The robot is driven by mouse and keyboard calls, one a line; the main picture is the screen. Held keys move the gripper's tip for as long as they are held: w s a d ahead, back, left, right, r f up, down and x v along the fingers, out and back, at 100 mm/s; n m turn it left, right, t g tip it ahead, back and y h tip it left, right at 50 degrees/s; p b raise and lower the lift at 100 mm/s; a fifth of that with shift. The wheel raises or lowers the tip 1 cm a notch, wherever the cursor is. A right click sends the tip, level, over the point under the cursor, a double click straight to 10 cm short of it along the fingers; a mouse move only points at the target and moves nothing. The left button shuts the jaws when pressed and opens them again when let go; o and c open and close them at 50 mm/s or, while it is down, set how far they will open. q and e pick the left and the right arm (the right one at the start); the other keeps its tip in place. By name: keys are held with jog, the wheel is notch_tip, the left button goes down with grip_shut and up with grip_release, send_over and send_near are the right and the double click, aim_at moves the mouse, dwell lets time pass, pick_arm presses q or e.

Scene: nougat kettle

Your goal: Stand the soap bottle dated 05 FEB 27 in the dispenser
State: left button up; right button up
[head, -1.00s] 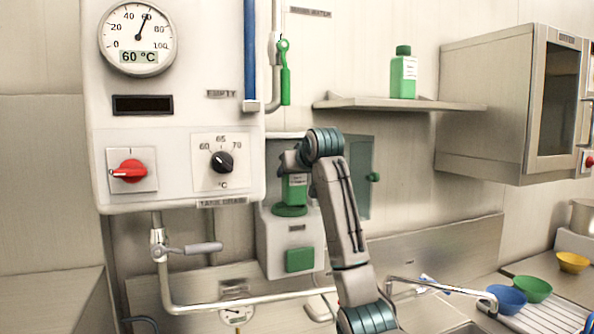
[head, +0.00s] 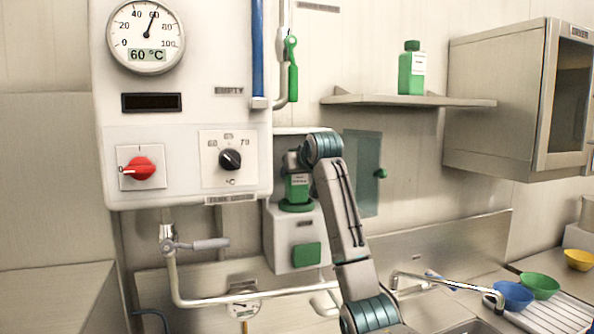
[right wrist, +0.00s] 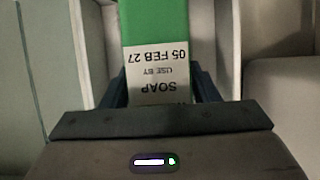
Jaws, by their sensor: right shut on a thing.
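The green soap bottle (head: 297,190) has a white label that reads "SOAP USE BY 05 FEB 27" in the right wrist view (right wrist: 158,30). My right gripper (right wrist: 158,88) is shut on it, one dark finger on each side. In the head view the bottle is in the open bay of the white dispenser (head: 283,250), directly over its round green seat (head: 297,207). The bottle looks upright, its top hidden by my gripper. I cannot tell whether its base rests on the seat. My left gripper is not in view.
The dispenser's translucent door (head: 361,190) stands open at its right. Another green bottle (head: 411,72) stands on the wall shelf (head: 440,101). A control box (head: 190,110) is up left. A tap (head: 450,286) and bowls (head: 513,295) are lower right.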

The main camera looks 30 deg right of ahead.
aim_at(300, 177)
jog(key=shift+f, duration=0.4)
dwell(0.5)
jog(key=o, duration=1.4)
jog(key=shift+s, duration=0.1)
jog(key=o, duration=0.4)
jog(key=shift+s+a+b, duration=0.2)
jog(key=shift+s+b, duration=0.3)
jog(key=shift+s, duration=0.3)
jog(key=shift+s+a+b, duration=0.2)
jog(key=shift+s+b, duration=0.25)
jog(key=shift+s, duration=0.3)
jog(key=shift+s+a+b, duration=0.25)
jog(key=shift+s+b, duration=0.05)
jog(key=shift+s, duration=0.65)
jog(key=shift+s+a+b, duration=0.2)
jog(key=shift+s+b, duration=0.1)
jog(key=shift+s, duration=0.6)
jog(key=shift+s+a+b, duration=0.25)
jog(key=shift+s+b, duration=0.05)
jog(key=shift+s, duration=0.65)
jog(key=shift+s, duration=0.1)
